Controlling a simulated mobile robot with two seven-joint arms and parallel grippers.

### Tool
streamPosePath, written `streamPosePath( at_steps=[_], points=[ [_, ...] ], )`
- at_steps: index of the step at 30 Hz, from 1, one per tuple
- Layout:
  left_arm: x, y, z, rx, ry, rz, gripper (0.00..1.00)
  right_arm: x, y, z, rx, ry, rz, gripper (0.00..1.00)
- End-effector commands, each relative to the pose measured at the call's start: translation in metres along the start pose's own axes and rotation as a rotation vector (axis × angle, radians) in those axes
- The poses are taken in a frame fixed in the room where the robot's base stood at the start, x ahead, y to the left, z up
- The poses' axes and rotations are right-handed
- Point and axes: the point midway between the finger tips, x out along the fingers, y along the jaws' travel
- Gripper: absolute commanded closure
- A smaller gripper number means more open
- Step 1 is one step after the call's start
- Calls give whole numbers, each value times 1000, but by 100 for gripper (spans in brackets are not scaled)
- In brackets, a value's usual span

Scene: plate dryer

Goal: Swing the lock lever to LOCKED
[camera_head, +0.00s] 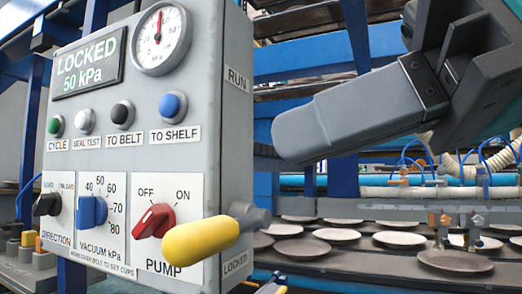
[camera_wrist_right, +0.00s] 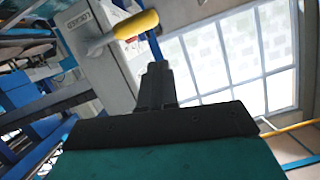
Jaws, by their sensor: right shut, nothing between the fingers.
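The lock lever has a yellow handle (camera_head: 200,241) and a grey arm on the right side of a grey control box (camera_head: 215,100). The handle juts out low, across the lower right corner of the box front, close to the LOCKED label (camera_head: 235,263) and far below the RUN label (camera_head: 237,79). The display (camera_head: 88,68) reads LOCKED, 50 kPa. My right gripper (camera_head: 290,138) is shut and empty, above and right of the handle, apart from it. In the right wrist view, the yellow handle (camera_wrist_right: 136,25) lies just beyond the shut fingertips (camera_wrist_right: 156,68). My left gripper is out of view.
The box front carries a gauge (camera_head: 160,38), several push buttons, a blue vacuum dial (camera_head: 92,211) and a red pump knob (camera_head: 155,220) close to the lever handle. To the right, several plates (camera_head: 335,235) lie on a dark rack below hoses and blue beams.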

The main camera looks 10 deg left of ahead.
Motion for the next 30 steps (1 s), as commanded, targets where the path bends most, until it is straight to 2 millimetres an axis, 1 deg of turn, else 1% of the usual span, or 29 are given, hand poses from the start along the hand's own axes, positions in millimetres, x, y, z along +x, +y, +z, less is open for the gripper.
streamPosePath(
  at_steps=[1, 3, 6, 10, 15, 26, 30],
  points=[
    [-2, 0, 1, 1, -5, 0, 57, -13, 0, -1, 0, 3, 3, 100],
    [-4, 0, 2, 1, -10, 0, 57, -26, -1, -1, 0, 3, 2, 100],
    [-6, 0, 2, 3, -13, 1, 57, -42, -3, -1, -1, 2, 2, 100],
    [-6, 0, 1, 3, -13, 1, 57, -55, -4, 0, -1, 2, 0, 100],
    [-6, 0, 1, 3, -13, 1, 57, -60, -4, 1, -1, 0, -1, 100],
    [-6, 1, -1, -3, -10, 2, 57, -59, -4, 0, -1, 0, -1, 100],
    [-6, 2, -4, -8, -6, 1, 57, -60, -4, -1, -1, 1, -1, 100]
  ],
)
